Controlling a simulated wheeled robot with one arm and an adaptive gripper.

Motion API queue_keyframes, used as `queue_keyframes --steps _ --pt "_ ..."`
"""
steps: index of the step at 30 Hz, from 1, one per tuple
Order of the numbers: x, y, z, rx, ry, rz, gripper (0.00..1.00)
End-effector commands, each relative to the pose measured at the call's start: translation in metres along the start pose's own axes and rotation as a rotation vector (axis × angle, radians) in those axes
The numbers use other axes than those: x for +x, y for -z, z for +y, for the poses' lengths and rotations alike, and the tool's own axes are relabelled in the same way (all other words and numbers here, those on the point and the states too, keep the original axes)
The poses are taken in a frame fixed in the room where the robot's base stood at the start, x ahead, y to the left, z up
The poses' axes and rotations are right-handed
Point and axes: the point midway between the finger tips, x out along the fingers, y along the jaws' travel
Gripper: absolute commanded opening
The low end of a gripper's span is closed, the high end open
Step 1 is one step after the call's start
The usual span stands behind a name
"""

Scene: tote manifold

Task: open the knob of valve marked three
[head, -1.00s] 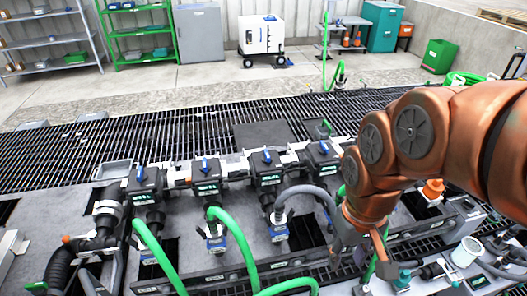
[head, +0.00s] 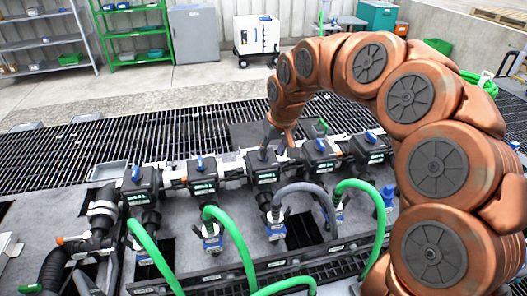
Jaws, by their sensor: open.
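A row of black valves with blue knobs runs along a white pipe manifold. The third valve from the left (head: 263,172) has a green label too small to read. My gripper (head: 275,149) is right at the top of this valve, pointing down, with its fingers open. It hides most of the blue knob there, and I cannot tell whether the fingers touch it. The first valve (head: 141,184) and second valve (head: 202,180) stand to the left. The fourth valve (head: 320,160) and fifth valve (head: 371,149) stand to the right, their blue knobs visible.
A grey hose (head: 301,188) arches in front of the third valve. Green hoses (head: 236,236) curve at the front, and another (head: 381,218) at right. Dark floor grating (head: 110,148) lies behind the manifold. A white wheeled cabinet (head: 256,36) stands far back.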

Motion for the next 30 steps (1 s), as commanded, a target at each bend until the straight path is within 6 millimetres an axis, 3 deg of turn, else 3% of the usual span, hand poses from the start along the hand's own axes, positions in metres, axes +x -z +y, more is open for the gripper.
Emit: queue_keyframes --steps 6,12,19,30 --pt "0.039 0.054 0.006 0.024 -0.023 0.056 0.41" --pt "0.070 0.090 0.017 0.050 -0.058 0.099 0.41" --pt "0.087 0.107 0.026 0.066 -0.085 0.123 0.41" --pt "0.107 0.111 0.028 0.067 -0.090 0.121 0.41"
